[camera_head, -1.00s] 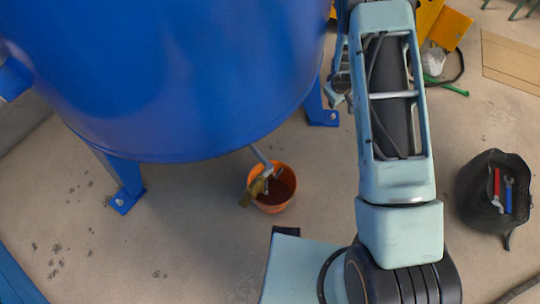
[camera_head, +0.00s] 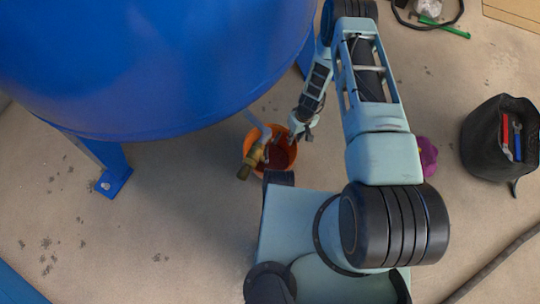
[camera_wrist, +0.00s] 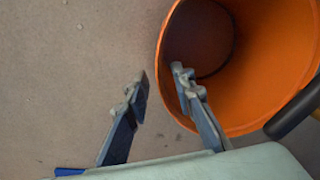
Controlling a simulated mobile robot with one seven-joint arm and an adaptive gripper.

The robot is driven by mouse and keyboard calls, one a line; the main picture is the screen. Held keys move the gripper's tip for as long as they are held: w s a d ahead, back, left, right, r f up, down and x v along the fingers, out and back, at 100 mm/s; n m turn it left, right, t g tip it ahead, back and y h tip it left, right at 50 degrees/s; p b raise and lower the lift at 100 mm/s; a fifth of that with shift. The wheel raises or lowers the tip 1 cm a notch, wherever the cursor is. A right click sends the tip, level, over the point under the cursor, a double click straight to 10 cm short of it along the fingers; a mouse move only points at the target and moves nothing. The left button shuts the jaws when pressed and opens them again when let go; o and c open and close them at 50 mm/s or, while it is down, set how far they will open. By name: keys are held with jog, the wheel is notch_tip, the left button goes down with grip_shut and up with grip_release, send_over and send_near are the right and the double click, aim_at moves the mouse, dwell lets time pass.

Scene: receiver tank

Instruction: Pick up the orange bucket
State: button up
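The orange bucket (camera_head: 290,153) stands on the floor below the blue tank, under a brass valve (camera_head: 255,156) with a grey lever that hides part of it. My gripper (camera_head: 301,134) is at the bucket's right rim in the head view. In the wrist view, the bucket (camera_wrist: 265,62) fills the upper right, with its opening towards the camera. My gripper (camera_wrist: 162,80) is open there. One finger overlaps the bucket's opening and the other lies outside it, with the rim edge between them in the picture. I cannot tell whether either finger touches it.
The blue tank (camera_head: 150,70) hangs over the bucket, with a blue leg (camera_head: 113,170) on the left. A black bag (camera_head: 482,135) with red and blue tools stands at right. A purple object (camera_head: 427,156) lies partly behind my arm.

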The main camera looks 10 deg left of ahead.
aim_at(289, 148)
jog(key=shift+s+a+f+b, duration=0.1)
jog(key=shift+a+f+b, duration=0.35)
jog(key=shift+f, duration=0.95)
jog(key=shift+a+f+b, duration=0.1)
jog(key=shift+f+b, duration=0.6)
jog(key=shift+f, duration=0.65)
jog(key=shift+s+a+f+b, duration=0.1)
jog(key=shift+a+f+b, duration=0.35)
jog(key=shift+f, duration=0.95)
jog(key=shift+d, duration=0.15)
jog(key=shift+c, duration=0.2)
grip_shut()
